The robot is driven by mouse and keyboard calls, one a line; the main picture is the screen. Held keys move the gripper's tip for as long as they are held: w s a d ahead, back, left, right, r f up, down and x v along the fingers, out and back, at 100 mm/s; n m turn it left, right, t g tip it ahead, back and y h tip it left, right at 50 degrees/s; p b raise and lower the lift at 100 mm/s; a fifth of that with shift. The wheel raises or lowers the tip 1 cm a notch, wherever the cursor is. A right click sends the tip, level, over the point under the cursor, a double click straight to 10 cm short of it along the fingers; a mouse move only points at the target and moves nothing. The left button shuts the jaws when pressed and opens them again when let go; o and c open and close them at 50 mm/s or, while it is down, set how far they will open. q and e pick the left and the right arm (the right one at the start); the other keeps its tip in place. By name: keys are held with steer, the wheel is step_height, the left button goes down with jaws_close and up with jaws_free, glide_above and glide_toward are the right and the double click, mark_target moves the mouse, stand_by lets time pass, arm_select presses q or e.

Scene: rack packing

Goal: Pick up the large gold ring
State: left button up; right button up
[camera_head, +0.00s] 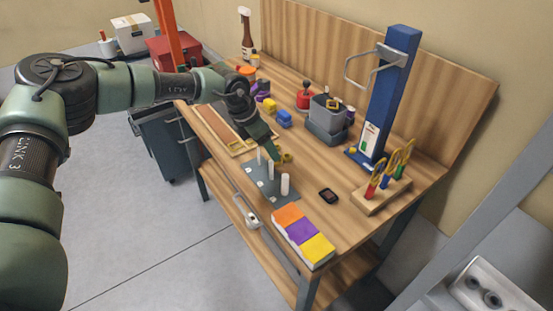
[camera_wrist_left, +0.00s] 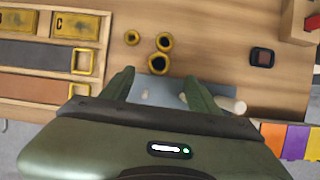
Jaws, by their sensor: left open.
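Three round gold rings lie on the wooden table close ahead of my left gripper (camera_wrist_left: 160,82). The nearest gold ring (camera_wrist_left: 160,62) looks the largest and lies just beyond the fingertips, roughly between them. A second ring (camera_wrist_left: 163,41) lies right behind it, and a smaller ring (camera_wrist_left: 132,38) lies to the left. In the head view the rings (camera_head: 284,157) show as a small gold cluster, partly hidden by my left gripper (camera_head: 272,147). My left gripper is open and empty, pointing down over the table. My right gripper is not in view.
A grey plate (camera_head: 262,186) with upright white pegs (camera_head: 285,186) stands close by, partly under the gripper. A wooden tray (camera_head: 208,126) lies at its left. A small black device (camera_head: 328,196), a tool block (camera_head: 372,202) and a blue column (camera_head: 388,95) stand to the right.

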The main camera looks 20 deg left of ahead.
arm_select(q)
steer(key=p+x, duration=0.1)
steer(key=x, duration=0.4)
steer(key=shift+w, duration=0.15)
steer(key=shift+w+f, duration=0.1)
steer(key=shift+f, duration=0.25)
steer(key=shift+w+d+f, duration=0.1)
steer(key=shift+f, duration=0.1)
steer(key=c, duration=0.9)
jaws_close()
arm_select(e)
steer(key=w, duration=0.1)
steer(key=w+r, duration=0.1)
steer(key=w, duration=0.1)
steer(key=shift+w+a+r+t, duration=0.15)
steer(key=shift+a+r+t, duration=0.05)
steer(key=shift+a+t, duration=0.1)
